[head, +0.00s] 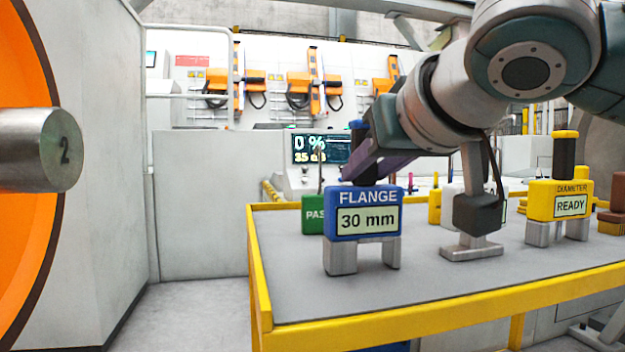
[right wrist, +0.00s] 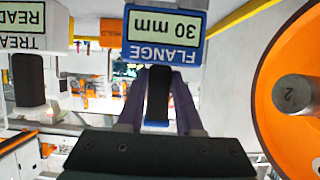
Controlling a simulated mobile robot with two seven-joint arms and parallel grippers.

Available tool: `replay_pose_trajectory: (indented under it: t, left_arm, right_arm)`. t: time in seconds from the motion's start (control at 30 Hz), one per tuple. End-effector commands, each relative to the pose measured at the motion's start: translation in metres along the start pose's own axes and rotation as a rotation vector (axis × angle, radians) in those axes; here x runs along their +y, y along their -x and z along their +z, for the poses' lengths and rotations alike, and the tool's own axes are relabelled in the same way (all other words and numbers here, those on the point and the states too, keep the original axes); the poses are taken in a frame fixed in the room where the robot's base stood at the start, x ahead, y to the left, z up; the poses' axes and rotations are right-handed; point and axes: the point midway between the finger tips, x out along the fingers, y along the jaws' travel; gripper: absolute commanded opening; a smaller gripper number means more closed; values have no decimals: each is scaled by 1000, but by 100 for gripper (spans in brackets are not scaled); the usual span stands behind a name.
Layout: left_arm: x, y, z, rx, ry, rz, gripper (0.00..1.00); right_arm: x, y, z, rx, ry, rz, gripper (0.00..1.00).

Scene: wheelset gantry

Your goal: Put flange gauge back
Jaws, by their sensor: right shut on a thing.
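The flange gauge (head: 363,213) is a blue block reading "FLANGE 30 mm", with two grey feet and a dark, blue-capped handle. My right gripper (head: 362,165) is shut on that handle from the right. The gauge is upright over the left part of the grey tabletop; I cannot tell whether its feet touch it. In the right wrist view the flange gauge (right wrist: 163,38) appears upside down, its handle between the two fingers (right wrist: 158,95). My left gripper is not in view.
The yellow-edged table (head: 430,285) also holds a green "PAS…" block (head: 312,215), partly hidden, a yellow diameter gauge (head: 558,203) reading "READY", and a brown item (head: 611,215). A white tread gauge (right wrist: 22,42) shows in the wrist view. An orange wheel (head: 25,260) stands left.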

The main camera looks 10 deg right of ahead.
Motion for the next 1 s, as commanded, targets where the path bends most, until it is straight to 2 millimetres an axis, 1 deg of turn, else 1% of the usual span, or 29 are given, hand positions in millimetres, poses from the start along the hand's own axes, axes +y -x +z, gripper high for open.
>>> replay_pose_trajectory:
  t: [0.03, 0.17, 0.2, 0.47, 0.67, 0.77, 0.87, 0.97, 1.0]
  left_arm:
    - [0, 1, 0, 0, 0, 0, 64]
    - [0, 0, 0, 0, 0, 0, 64]
    - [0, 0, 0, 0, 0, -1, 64]
    - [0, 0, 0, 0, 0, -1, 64]
    - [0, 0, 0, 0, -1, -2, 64]
    - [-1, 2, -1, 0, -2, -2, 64]
    - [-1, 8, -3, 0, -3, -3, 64]
    - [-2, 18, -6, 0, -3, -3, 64]
    - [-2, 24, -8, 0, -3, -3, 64]
  right_arm:
    - [0, 1, -2, 4, 0, -1, 0]
    - [0, 0, 0, 2, -1, -1, 0]
    - [0, -1, 2, -1, 0, -1, 36]
    - [0, -1, 2, -1, 0, 0, 64]
    - [0, -1, 2, -1, 0, 0, 64]
    - [0, 1, -2, 1, 1, 0, 64]
    - [0, 10, -3, -2, 1, -1, 64]
    - [0, 27, -5, -2, 2, -3, 64]
    - [0, 35, -5, -3, 2, -2, 64]
